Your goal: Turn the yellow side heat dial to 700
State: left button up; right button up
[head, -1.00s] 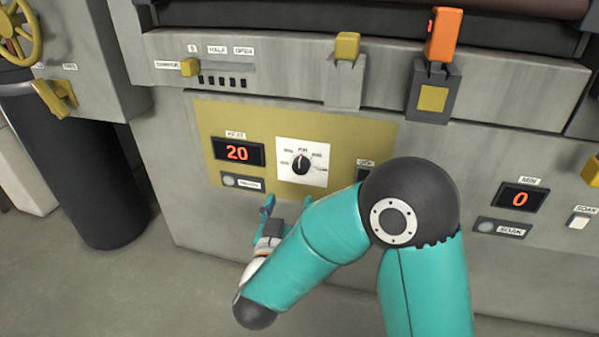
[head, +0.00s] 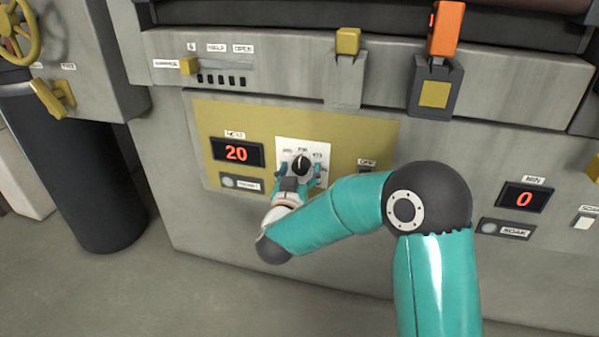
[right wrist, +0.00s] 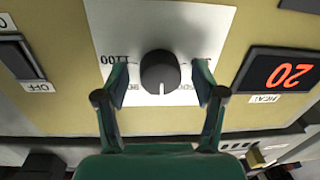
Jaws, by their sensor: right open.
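The black heat dial (head: 300,163) sits on a white scale plate (head: 318,150) in the middle of the yellow panel (head: 350,130). Its white pointer line shows in the right wrist view on the dial (right wrist: 160,72); the nearby numbers are partly hidden, with 1100 readable at the left. The heat display (head: 237,153) beside it reads 20. My right gripper (head: 299,172) is open in front of the dial. In the right wrist view its fingers (right wrist: 160,92) stand on both sides of the dial, apart from it. My left gripper is not in view.
A grey switch (right wrist: 20,60) marked OFF is on the panel beside the dial. A ready lamp (head: 229,182) is under the heat display. A lever slider (head: 189,66) and an orange-topped handle (head: 445,28) are above. The soak display (head: 524,198) at right reads 0.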

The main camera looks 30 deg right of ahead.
jog(key=c, duration=1.1)
jog(key=shift+f+m+b, duration=0.1)
jog(key=shift+m+b, duration=0.3)
jog(key=shift+b, duration=0.05)
jog(key=shift+c, duration=0.2)
jog(key=o, duration=1.1)
jog(key=shift+o, duration=0.2)
jog(key=shift+a, duration=0.1)
jog(key=v, duration=1.2)
